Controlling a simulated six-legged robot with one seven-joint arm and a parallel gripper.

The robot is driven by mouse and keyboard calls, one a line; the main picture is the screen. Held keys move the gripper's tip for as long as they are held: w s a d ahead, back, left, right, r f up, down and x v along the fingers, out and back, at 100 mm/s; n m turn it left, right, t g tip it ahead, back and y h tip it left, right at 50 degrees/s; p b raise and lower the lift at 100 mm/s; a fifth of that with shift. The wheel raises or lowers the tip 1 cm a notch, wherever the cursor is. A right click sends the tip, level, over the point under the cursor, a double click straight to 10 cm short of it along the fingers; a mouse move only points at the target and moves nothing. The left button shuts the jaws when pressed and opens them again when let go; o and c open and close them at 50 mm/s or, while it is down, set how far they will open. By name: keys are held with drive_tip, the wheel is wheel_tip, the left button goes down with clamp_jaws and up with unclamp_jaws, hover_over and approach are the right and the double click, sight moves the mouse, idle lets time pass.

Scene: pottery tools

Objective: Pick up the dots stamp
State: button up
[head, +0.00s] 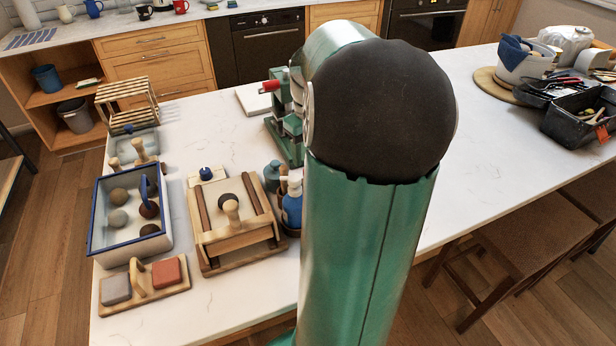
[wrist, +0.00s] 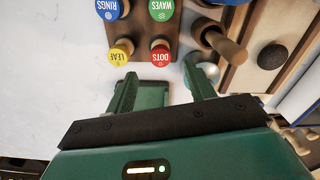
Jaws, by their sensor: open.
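The dots stamp (wrist: 160,55) shows in the wrist view as a red round label reading DOTS on a wooden handle. It is at the near right corner of a dark wooden stand. The yellow leaf stamp (wrist: 121,53) is left of it, the green waves stamp (wrist: 160,10) is behind it, and the blue rings stamp (wrist: 109,9) is behind the leaf stamp. My gripper (wrist: 158,77) is open, its two green fingers apart, with the dots stamp ahead between their lines. I cannot tell whether they touch it. I make out no stamps in the head view; my arm covers much of the table.
In the head view, a blue-rimmed box (head: 97,235), a wooden frame (head: 215,262) and bottles (head: 291,205) crowd the left.

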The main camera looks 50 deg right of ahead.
wheel_tip(320, 180, down, 7)
drive_tip(key=shift+r, duration=0.2)
drive_tip(key=shift+a, duration=0.1)
drive_tip(key=shift+c, duration=0.4)
drive_tip(key=c, duration=1)
